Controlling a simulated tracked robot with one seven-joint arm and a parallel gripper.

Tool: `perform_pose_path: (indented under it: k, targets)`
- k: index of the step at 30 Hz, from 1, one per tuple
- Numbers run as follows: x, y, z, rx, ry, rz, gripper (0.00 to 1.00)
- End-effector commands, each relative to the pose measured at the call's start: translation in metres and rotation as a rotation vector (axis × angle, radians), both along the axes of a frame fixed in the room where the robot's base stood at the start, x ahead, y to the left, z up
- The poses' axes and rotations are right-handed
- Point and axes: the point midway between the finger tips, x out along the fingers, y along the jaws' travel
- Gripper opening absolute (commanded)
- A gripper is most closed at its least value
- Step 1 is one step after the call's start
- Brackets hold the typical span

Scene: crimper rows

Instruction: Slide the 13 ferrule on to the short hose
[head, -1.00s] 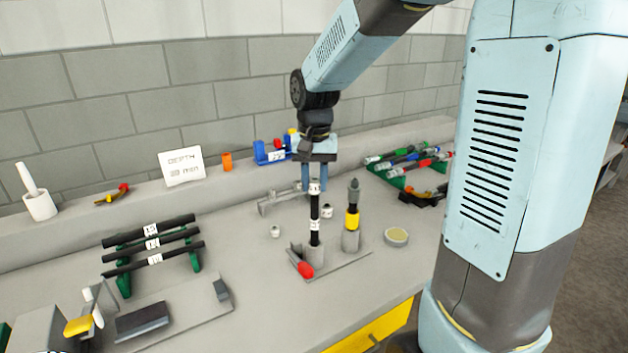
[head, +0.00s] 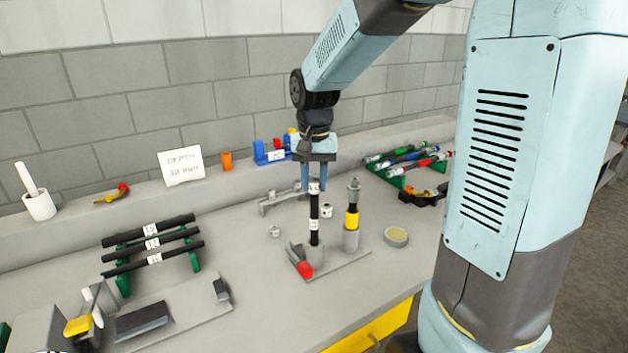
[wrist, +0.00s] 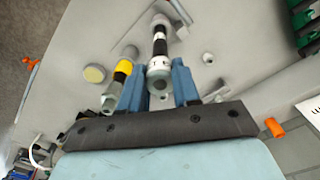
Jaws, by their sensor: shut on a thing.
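The short hose (head: 314,210) is black with a white label and stands upright in a grey holder (head: 315,258) with a red knob (head: 305,269). My gripper (head: 314,187) is above it, pointing down, shut on a small white-and-grey ferrule (head: 314,188) at the hose's top end. In the wrist view the ferrule (wrist: 159,70) shows a partly readable label between my blue fingers (wrist: 158,88), in line with the hose (wrist: 160,42). I cannot tell how far the ferrule is over the hose end.
A yellow-banded post (head: 352,218) stands close on the right, beside a round dish (head: 396,236). Loose ferrules (head: 275,231) (head: 327,211) and a caliper (head: 278,202) lie behind. A hose rack (head: 122,284) is left; a card (head: 181,166) reads depth 30 mm.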

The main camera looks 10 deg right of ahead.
Motion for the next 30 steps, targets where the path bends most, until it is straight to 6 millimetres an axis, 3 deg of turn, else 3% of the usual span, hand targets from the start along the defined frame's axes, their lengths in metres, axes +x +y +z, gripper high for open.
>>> perform_pose_path:
  k: [30]
  targets:
    - [0.0, 0.001, -0.016, 0.0, 0.001, 0.001, 0.01]
